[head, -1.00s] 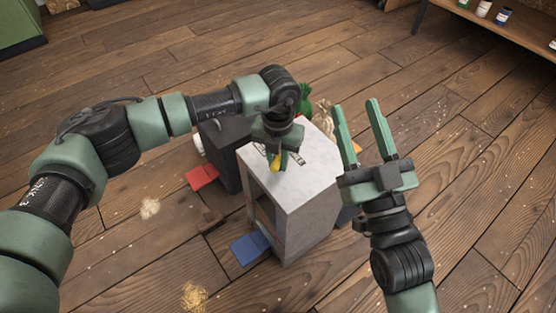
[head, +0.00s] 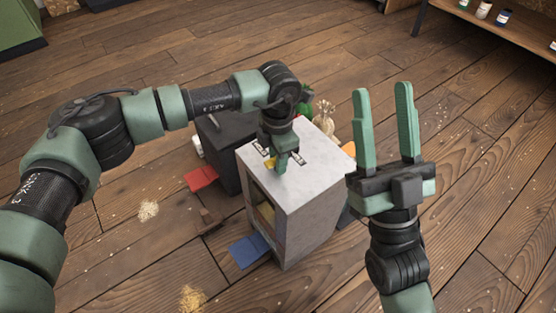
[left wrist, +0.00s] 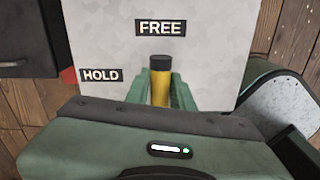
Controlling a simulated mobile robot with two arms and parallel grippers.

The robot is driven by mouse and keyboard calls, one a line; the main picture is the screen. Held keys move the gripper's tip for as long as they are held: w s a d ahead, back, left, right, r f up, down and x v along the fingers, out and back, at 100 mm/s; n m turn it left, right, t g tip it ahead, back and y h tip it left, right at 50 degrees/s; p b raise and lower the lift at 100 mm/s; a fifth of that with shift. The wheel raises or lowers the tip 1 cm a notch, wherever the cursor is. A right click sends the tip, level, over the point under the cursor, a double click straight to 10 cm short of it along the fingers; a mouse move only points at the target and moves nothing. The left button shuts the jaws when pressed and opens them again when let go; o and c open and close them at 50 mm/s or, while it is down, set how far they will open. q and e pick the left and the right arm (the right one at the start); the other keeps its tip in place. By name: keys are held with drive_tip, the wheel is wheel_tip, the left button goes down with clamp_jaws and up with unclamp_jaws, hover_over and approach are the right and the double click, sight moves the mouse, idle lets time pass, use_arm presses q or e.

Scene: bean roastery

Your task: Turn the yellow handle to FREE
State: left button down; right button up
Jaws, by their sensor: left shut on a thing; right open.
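The yellow handle (left wrist: 160,84) with a black end cap stands between the green fingers of my left gripper (left wrist: 160,92) in the left wrist view. Its black end points at the FREE label (left wrist: 160,28), and the HOLD label (left wrist: 101,75) is off to the left. In the head view my left gripper (head: 282,167) is over the top of the pale grey box (head: 312,180), shut on the handle (head: 270,163), which is mostly hidden there. My right gripper (head: 385,125) is open and empty, pointing up to the right of the box.
A dark box (head: 222,150) stands left of the grey box. A red flap (head: 201,179) and a blue flap (head: 248,250) stick out low near the boxes. Green and beige sacks are partly hidden behind. A shelf with jars (head: 484,10) is at the upper right. Floor around is mostly clear.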

use_arm(q)
drive_tip(key=shift+m, duration=0.3)
drive_tip(key=c, duration=1.3)
unclamp_jaws()
drive_tip(key=shift+r, duration=0.1)
